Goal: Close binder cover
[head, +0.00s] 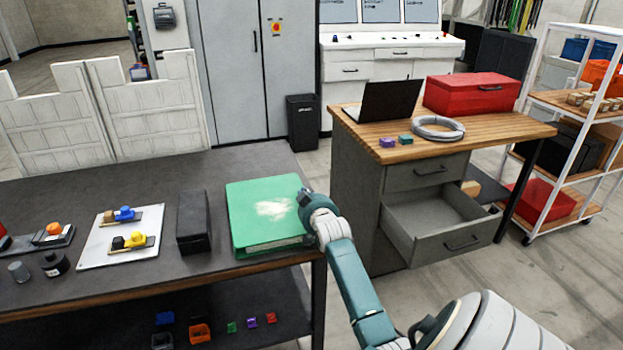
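The green binder (262,205) lies flat on the dark table, near its right end. Its green cover faces up, with a pale worn patch in the middle. The cover looks down over the binder, but I cannot tell whether it is fully flush. My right gripper (306,208) is at the binder's right edge, seen end-on from behind. Its fingers are mostly hidden by the wrist, so I cannot tell whether they are open, shut or touching the binder. My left gripper is not in view.
A black box (193,222) stands left of the binder on the dark table (150,179). Further left are a white board (98,255) with fixtures and small dark containers. On the right, a wooden-topped desk (455,143) has an open drawer (436,213) jutting out.

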